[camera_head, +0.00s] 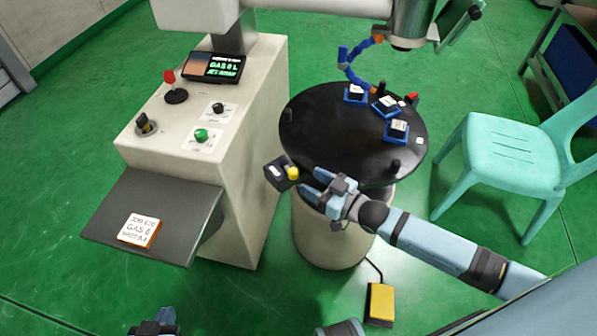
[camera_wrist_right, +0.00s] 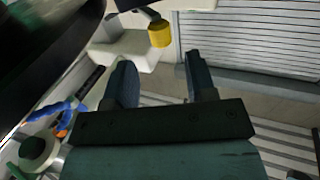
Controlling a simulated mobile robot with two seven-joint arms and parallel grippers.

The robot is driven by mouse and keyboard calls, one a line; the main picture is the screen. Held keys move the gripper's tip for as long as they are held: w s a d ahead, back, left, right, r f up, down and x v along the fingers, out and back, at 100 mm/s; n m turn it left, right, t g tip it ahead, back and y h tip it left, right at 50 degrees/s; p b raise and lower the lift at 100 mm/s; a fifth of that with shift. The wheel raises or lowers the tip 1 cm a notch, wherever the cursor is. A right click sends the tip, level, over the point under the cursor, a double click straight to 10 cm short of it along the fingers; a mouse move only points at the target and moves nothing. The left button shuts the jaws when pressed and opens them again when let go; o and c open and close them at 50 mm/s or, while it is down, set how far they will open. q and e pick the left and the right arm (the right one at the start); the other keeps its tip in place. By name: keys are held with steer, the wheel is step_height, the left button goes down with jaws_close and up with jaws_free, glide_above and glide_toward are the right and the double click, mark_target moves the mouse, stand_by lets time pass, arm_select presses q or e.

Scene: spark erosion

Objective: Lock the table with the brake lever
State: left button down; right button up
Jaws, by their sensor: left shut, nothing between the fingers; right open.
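The round black table (camera_head: 330,135) stands on a pale pedestal (camera_head: 318,235). A short lever with a yellow knob (camera_head: 293,173) shows at the table's front-left edge, beside a dark block (camera_head: 277,175). In the right wrist view the yellow knob (camera_wrist_right: 159,33) hangs on a dark arm, beyond the fingertips and roughly centred between them. My right gripper (camera_head: 312,184) is open and empty, just right of the knob, fingers towards it; its fingers also show in the wrist view (camera_wrist_right: 160,65). I see no contact with the knob. My left gripper (camera_head: 155,326) is shut and empty at the bottom edge, partly cut off.
A machine head (camera_head: 405,35) hangs above. A control cabinet (camera_head: 235,125) stands left, a turquoise chair (camera_head: 510,150) right, and a yellow pedal (camera_head: 380,303) on the floor.

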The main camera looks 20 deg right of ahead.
steer(key=v, duration=0.7)
steer(key=shift+s+d, duration=0.15)
steer(key=shift+s, duration=0.05)
